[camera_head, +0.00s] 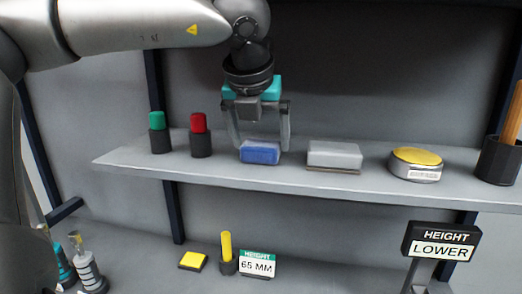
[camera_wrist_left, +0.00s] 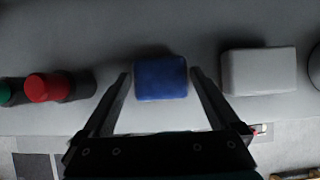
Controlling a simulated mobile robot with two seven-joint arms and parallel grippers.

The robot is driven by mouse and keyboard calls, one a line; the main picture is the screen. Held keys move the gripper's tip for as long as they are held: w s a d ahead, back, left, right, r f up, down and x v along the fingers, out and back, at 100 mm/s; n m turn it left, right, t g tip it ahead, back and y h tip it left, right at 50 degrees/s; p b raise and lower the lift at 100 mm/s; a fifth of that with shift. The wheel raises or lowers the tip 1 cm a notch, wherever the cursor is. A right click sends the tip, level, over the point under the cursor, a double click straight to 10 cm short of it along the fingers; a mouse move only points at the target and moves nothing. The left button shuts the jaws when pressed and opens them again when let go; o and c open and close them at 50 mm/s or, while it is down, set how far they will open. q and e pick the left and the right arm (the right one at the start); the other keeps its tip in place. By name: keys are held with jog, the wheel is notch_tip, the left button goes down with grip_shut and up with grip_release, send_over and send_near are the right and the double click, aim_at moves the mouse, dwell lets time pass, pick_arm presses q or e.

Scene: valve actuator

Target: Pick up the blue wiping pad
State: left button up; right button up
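The blue wiping pad (camera_head: 260,152) lies on the grey shelf (camera_head: 230,178) near its front edge. My left gripper (camera_head: 262,146) comes down from above, with one finger on either side of the pad. In the left wrist view the blue pad (camera_wrist_left: 160,78) sits between the fingertips of my left gripper (camera_wrist_left: 160,76). The fingers are apart, with a gap visible on both sides of the pad, so the gripper is open. My right gripper is not in view.
A white block (camera_head: 334,155) lies just right of the pad. Red (camera_head: 200,135) and green (camera_head: 158,132) capped cylinders stand to the left. A yellow-topped tin (camera_head: 416,164) and a dark cup (camera_head: 497,160) stand at the right. Signs (camera_head: 440,241) are below.

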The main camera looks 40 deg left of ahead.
pick_arm(q)
jog(key=c, duration=1)
jog(key=shift+o, duration=0.2)
jog(key=shift+r, duration=0.1)
jog(key=shift+r, duration=0.6)
jog(key=s+d+b, duration=0.1)
jog(key=s+d, duration=0.3)
jog(key=s, duration=0.4)
jog(key=s+d+b, duration=0.2)
jog(key=s+d, duration=0.2)
jog(key=s, duration=0.3)
jog(key=shift+s+d, duration=0.35)
jog(key=shift+s, duration=0.05)
jog(key=o, duration=0.8)
jog(key=c, duration=0.6)
jog(key=shift+a, duration=0.1)
jog(key=shift+c, duration=0.2)
